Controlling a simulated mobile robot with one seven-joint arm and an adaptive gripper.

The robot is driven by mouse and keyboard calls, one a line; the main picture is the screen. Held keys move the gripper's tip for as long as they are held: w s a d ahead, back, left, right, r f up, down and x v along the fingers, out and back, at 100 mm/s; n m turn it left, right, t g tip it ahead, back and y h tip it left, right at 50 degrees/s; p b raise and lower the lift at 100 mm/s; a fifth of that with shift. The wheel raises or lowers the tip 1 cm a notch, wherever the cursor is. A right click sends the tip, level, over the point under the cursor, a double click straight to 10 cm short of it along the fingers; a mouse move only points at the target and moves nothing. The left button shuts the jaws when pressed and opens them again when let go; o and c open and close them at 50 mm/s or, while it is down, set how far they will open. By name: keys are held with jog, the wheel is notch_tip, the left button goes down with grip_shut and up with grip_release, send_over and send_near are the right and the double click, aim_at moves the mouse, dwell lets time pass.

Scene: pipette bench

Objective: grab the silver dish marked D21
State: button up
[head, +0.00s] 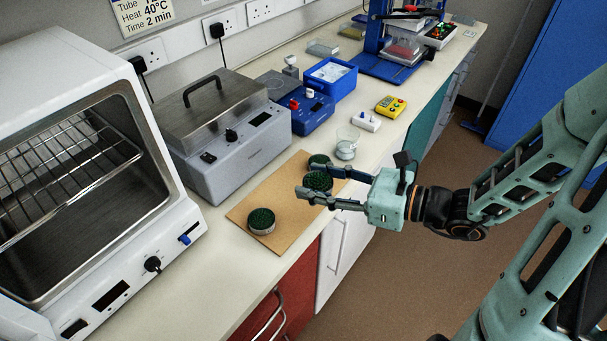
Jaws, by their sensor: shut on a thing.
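Three round dishes with silver sides and dark green tops are in the head view. One dish (318,181) is between the two fingers of my gripper (302,180), which is shut on it. A second dish (319,159) is just behind the upper finger and partly hidden by it. A third dish (261,222) sits alone toward the front left of the brown board (284,203). No D21 marking can be read on any of them. I cannot tell whether the held dish is touching the board.
A glass beaker (347,144) stands just beyond the board. A grey water bath (222,135) and an open white oven (92,170) line the left. A white switch box (366,121) and yellow device (391,106) lie farther back.

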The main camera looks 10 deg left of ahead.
aim_at(329, 186)
jog(key=s+d+r+p, duration=0.1)
jog(key=s+r+p, duration=0.1)
jog(key=p, duration=0.1)
jog(key=shift+d, duration=0.3)
jog(key=p, duration=0.3)
jog(key=shift+s+d+r, duration=0.15)
jog(key=shift+s+d, duration=0.2)
jog(key=s+p, duration=0.1)
jog(key=p, duration=0.2)
jog(key=shift+d, duration=0.25)
